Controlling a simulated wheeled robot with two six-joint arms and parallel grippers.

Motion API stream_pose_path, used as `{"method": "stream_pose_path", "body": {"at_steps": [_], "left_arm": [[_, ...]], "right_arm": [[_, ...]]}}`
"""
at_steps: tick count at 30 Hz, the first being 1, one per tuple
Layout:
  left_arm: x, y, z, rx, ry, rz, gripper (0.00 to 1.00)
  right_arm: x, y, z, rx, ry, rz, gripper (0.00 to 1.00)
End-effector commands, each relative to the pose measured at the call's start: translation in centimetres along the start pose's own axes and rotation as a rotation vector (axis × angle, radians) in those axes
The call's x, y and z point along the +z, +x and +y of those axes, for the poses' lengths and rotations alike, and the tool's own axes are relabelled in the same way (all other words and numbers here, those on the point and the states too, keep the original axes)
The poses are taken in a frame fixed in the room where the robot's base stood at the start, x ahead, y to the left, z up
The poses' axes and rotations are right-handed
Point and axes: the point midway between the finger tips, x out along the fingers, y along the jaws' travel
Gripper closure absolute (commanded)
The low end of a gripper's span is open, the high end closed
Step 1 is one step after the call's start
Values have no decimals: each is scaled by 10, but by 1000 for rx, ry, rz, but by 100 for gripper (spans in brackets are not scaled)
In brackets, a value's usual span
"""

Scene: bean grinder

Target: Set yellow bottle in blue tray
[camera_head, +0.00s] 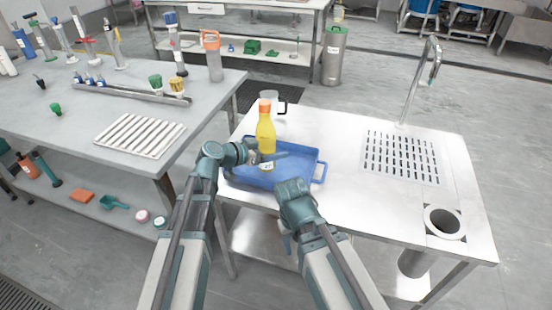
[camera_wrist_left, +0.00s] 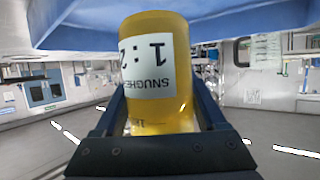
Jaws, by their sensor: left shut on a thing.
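The yellow bottle (camera_head: 265,133) has an orange cap and a white label and stands upright over the blue tray (camera_head: 311,164). My left gripper (camera_head: 264,156) is shut around its lower body. In the left wrist view, the bottle (camera_wrist_left: 160,115) sits between the fingers with its label upside down, and the blue tray (camera_wrist_left: 90,22) fills the top of the picture. I cannot tell whether the bottle's base touches the tray floor. My right arm reaches to the tray's front edge. Its fingers do not show.
The tray lies on the left part of a steel table (camera_head: 345,135). A clear mug (camera_head: 270,101) stands just behind the bottle. A drain grid (camera_head: 402,157), a tap (camera_head: 425,72) and a round hole (camera_head: 445,222) are to the right. A grey bench (camera_head: 75,115) stands at left.

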Motion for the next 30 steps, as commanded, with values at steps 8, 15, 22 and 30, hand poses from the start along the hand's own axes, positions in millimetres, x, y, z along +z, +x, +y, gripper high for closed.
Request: {"method": "stream_pose_path", "body": {"at_steps": [8,15,22,30], "left_arm": [[-4,11,1,-1,0,1,100],[14,18,1,0,0,1,100],[31,25,1,0,-1,1,100],[30,24,1,0,-1,1,100]], "right_arm": [[0,1,0,0,0,0,50],[-1,20,-2,0,0,0,50],[-2,38,-4,0,0,0,50],[-2,37,-4,0,0,0,50]]}}
